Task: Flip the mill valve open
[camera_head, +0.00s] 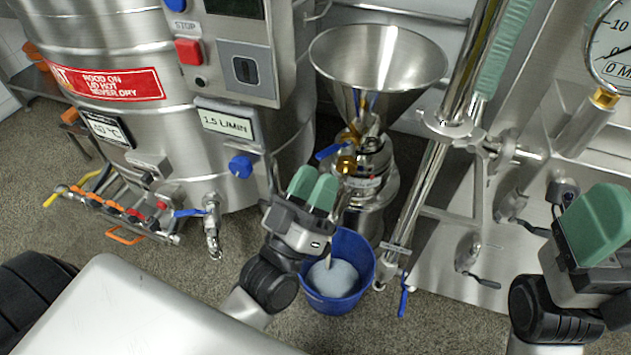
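The mill (368,185) stands in the middle, a steel body under a wide conical hopper (375,65). A valve with a blue lever (331,150) sits below the hopper, beside a brass fitting (347,164). The lever points left and slightly down. My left gripper (313,187), with green fingers, is just below and left of the lever, apart from it in the picture. Its fingers lie close together with nothing visible between them. My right gripper (598,225) is at the far right edge, away from the mill. Only one broad green finger shows clearly, so its opening is hidden.
A blue bucket (365,262) with pale contents stands on the floor below my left gripper. A large steel tank (105,45) with a control box (240,50) stands left. Steel pipes (430,185) and a pressure gauge (612,45) are at the right.

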